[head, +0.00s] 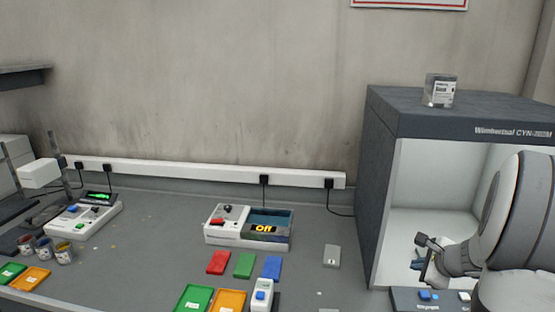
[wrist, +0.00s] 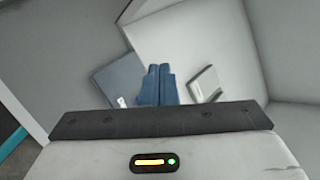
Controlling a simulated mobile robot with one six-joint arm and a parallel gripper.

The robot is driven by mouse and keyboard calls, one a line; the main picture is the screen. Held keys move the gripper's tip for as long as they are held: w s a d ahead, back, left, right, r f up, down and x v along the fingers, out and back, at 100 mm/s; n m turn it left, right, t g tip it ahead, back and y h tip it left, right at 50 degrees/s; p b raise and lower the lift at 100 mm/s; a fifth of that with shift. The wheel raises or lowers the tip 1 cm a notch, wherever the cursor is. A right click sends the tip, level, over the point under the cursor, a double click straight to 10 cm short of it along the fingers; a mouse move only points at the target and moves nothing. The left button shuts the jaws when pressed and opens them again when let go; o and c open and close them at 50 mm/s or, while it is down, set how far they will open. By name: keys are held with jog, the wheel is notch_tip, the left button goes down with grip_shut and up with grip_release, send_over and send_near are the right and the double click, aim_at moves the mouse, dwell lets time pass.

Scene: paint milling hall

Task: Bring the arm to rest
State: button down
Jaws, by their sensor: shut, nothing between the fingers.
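My gripper (head: 418,264) is at the mouth of the grey cabinet (head: 375,180) on the right in the head view, with my arm reaching in from the right. Its two blue fingers (wrist: 158,82) are together and empty in the wrist view. A dark grey flat block (wrist: 117,80) shows left of the fingers and a pale flat piece (wrist: 206,84) right of them, both against the white interior. I cannot tell how far they are from the fingers. My arm hides part of the cabinet's inside.
The cabinet's side wall is close to my gripper.

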jog(key=s+a+r+n+g+y, duration=0.1)
jog(key=a+r+n, duration=0.1)
jog(key=a+n, duration=0.3)
jog(key=s+a+r+n+g+y, duration=0.1)
jog(key=a+r+n, duration=0.1)
jog(key=a, duration=0.6)
jog(key=s+a+r+n+g+h, duration=0.2)
jog(key=s+a+n+g+h, duration=0.1)
jog(key=s+a+n, duration=1)
jog(key=s+n, duration=0.4)
jog(key=shift+s+a+r+g, duration=0.15)
jog(key=shift+r+g, duration=0.15)
jog(key=shift+g, duration=0.1)
